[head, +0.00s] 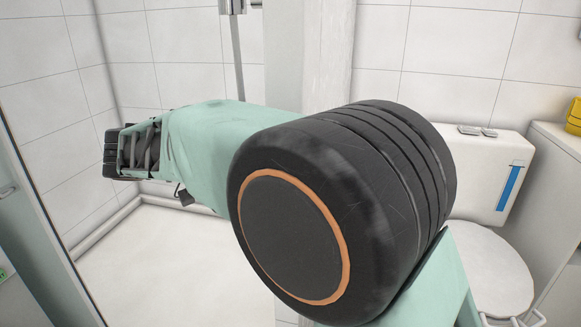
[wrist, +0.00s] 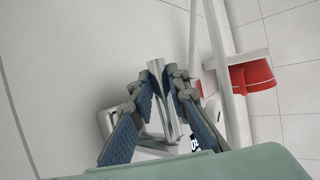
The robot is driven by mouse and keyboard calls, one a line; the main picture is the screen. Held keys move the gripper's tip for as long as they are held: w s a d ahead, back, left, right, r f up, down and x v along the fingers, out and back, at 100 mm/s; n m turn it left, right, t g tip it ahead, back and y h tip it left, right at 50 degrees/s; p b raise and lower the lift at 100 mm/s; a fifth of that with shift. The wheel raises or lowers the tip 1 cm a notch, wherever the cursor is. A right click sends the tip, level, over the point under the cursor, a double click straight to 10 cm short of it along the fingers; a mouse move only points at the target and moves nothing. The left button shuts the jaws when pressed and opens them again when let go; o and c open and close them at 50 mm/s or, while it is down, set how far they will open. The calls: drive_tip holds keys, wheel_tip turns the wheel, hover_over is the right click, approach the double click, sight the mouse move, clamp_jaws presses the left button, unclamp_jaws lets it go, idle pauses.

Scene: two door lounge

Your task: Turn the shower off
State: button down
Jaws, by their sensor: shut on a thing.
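In the wrist view, my gripper (wrist: 168,72) has its two blue-padded fingers shut on an upright chrome handle (wrist: 166,108), which looks like the shower's lever. The handle's top end shows between the fingertips. A chrome fitting (wrist: 106,122) shows behind the left finger, partly hidden. In the head view, my arm reaches to the left over the shower area, and the gripper's fingers and the handle cannot be made out. A chrome shower fixture (head: 232,5) with a vertical pipe (head: 238,50) stands on the back wall. I cannot tell whether water is running.
In the wrist view, a pale vertical pipe (wrist: 228,75) and a red object (wrist: 252,77) are right of the fingers. In the head view, a toilet (head: 490,265) stands at the right, and a glass panel edge (head: 40,180) runs down the left.

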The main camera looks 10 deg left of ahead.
drive_tip(key=shift+w+r, duration=0.1)
idle(0.5)
drive_tip(key=c, duration=2.1)
unclamp_jaws()
drive_tip(key=v, duration=1.2)
